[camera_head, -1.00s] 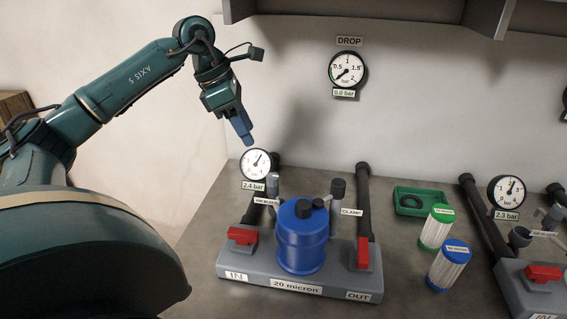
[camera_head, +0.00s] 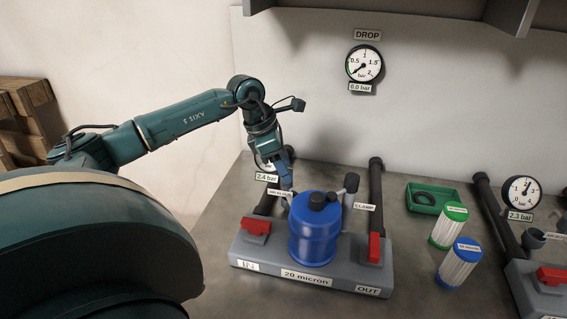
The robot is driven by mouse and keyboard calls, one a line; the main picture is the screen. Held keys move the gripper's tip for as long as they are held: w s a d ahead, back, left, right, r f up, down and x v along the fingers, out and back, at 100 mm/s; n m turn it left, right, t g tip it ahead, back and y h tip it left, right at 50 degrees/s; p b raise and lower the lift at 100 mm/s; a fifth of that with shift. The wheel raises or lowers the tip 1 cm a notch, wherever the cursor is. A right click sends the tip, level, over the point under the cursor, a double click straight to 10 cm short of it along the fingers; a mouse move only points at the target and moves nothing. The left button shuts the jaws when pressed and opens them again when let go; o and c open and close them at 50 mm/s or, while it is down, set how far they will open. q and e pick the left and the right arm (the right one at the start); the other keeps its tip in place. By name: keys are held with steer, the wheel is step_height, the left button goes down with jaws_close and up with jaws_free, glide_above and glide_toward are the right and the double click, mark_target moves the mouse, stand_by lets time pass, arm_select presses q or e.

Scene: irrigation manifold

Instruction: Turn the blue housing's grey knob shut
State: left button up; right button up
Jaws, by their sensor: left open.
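The blue housing (camera_head: 316,232) stands upright on the grey manifold base (camera_head: 306,274), with a black cap on top. A grey post stands behind its left side, by the bleed label (camera_head: 279,192); its grey knob is mostly hidden by my left gripper. My left gripper (camera_head: 285,182) is open, pointing down, with its blue fingers at the top of that post. I cannot tell whether they touch or straddle the knob. My right gripper is not in view.
Red valve handles sit at the inlet (camera_head: 257,226) and outlet (camera_head: 374,248). A gauge reading 2.4 bar is partly covered by my gripper. Green (camera_head: 449,226) and blue-capped (camera_head: 459,264) cartridges and a green tray (camera_head: 434,199) stand right. Another manifold (camera_head: 540,290) is at the right edge.

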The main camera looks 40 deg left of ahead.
arm_select(q)
steer(key=c, duration=1)
